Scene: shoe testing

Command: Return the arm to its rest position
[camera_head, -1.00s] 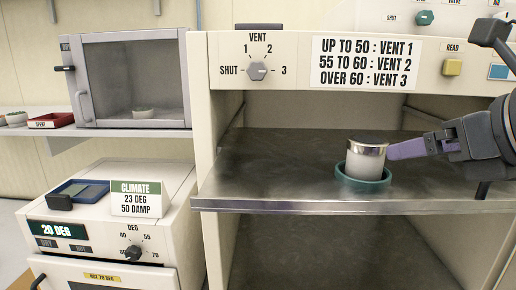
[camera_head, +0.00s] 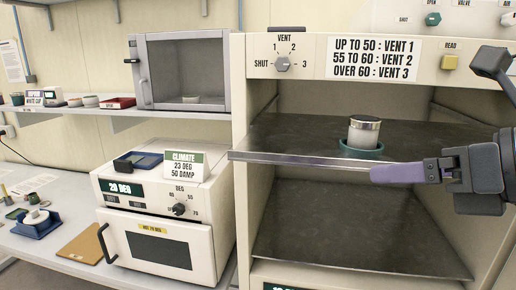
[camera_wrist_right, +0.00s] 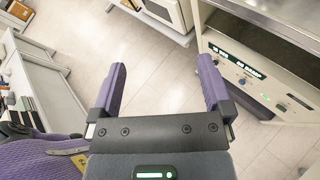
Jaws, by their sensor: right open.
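My right gripper (camera_head: 398,172) comes in from the right in the head view, in front of the cabinet shelf's front edge. In the right wrist view its two purple fingers (camera_wrist_right: 162,88) are spread apart with nothing between them, above the floor. A white cup with a metallic rim (camera_head: 363,131) stands upright in a green ring-shaped dish (camera_head: 361,151) on the dark shelf (camera_head: 290,135). The gripper is apart from the cup, nearer to me. My left gripper is not in view.
The vent dial (camera_head: 282,64) is on the cabinet's top panel. A blue tray (camera_head: 36,224) sits at far left. The right wrist view shows open floor (camera_wrist_right: 160,60).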

